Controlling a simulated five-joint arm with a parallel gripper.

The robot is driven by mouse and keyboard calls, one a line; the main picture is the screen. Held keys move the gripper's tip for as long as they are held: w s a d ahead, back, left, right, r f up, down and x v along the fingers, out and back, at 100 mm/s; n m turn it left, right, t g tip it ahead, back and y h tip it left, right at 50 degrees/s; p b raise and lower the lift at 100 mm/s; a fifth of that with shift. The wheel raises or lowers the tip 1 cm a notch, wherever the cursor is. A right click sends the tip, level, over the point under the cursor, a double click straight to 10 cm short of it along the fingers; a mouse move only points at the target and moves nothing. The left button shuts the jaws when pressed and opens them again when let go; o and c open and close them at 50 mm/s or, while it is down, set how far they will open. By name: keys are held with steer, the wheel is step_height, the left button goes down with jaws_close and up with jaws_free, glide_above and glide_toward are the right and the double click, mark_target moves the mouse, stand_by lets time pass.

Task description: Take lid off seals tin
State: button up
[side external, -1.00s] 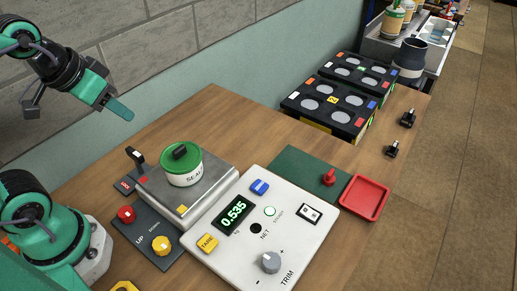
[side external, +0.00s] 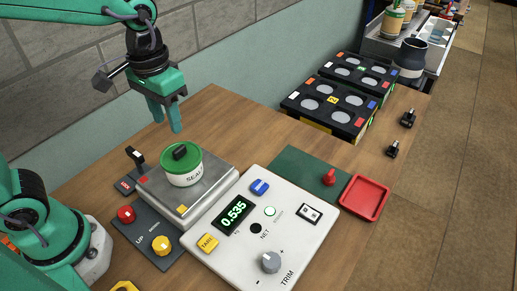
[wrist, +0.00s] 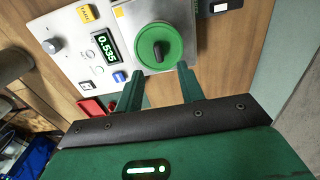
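The seals tin (side external: 185,174) stands upright on the metal weighing plate of the scale (side external: 207,196). It is white with dark lettering, partly cut off from view. Its green lid (side external: 183,158) is on, with a dark knob on top; the lid also shows in the wrist view (wrist: 168,54). My gripper (side external: 167,127) is above and slightly behind the tin, fingers pointing down. In the wrist view my gripper (wrist: 158,72) has its two fingers apart with nothing between them, and the lid lies just beyond the fingertips.
The control panel (side external: 289,243) reads 0.535. A red tray (side external: 364,198) and a green mat (side external: 300,165) lie to the right. Black racks (side external: 327,108) stand at the back. A small black upright piece (side external: 136,158) stands at the plate's left corner. Bare wood lies behind the scale.

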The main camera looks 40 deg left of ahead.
mark_target(178, 148)
steer(key=shift+w+d+f, duration=0.15)
steer(key=shift+d, duration=0.1)
steer(key=shift+f, duration=0.1)
steer(key=shift+f, duration=1.25)
steer(key=shift+w+f, duration=0.1)
steer(key=shift+f, duration=2.5)
steer(key=shift+c, duration=0.2)
jaws_close()
